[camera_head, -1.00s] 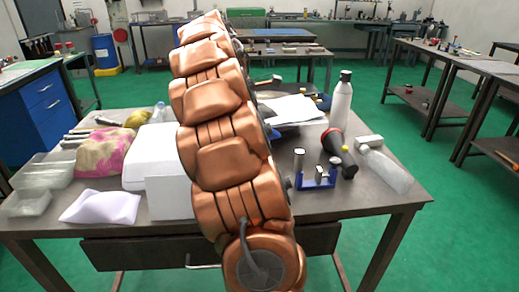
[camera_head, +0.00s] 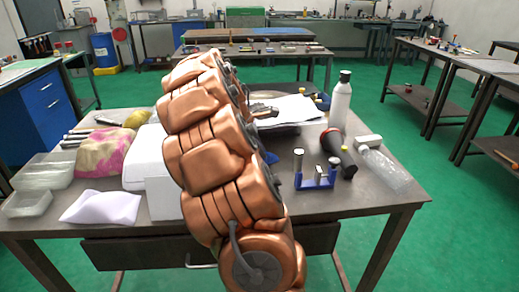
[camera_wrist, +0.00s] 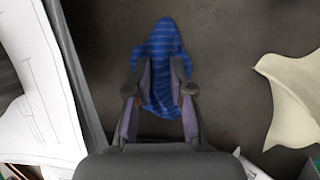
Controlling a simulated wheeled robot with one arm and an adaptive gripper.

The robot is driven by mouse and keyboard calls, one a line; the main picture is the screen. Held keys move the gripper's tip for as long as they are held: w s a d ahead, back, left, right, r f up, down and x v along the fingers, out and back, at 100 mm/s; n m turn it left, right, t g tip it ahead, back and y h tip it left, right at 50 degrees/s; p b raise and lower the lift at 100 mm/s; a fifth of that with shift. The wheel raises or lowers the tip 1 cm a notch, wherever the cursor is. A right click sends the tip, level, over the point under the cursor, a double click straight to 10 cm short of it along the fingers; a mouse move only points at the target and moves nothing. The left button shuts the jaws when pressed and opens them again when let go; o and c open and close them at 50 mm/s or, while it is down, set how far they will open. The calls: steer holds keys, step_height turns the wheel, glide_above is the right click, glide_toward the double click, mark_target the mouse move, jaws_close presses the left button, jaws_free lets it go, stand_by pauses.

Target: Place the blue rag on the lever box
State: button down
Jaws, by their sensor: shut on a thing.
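The blue rag (camera_wrist: 162,55) is dark blue with lighter stripes. In the wrist view it lies bunched between the fingers of my gripper (camera_wrist: 160,92), which is shut on it; part of the rag extends beyond the fingertips over a dark grey surface. In the head view my copper-coloured arm hides my gripper. A white box (camera_head: 152,165) stands left of my arm and is partly hidden by it. A blue fixture with metal posts (camera_head: 316,178) stands right of my arm. I cannot tell which thing is the lever box.
A dark bottle-shaped tool (camera_head: 338,150), a white bottle (camera_head: 341,100) and a clear bottle (camera_head: 385,170) stand or lie at the right of the table. A pink-and-yellow cloth (camera_head: 102,153) and clear trays (camera_head: 28,203) lie left. A cream cloth (camera_wrist: 290,95) lies right in the wrist view.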

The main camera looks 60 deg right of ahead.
steer(key=c, duration=1)
jaws_free()
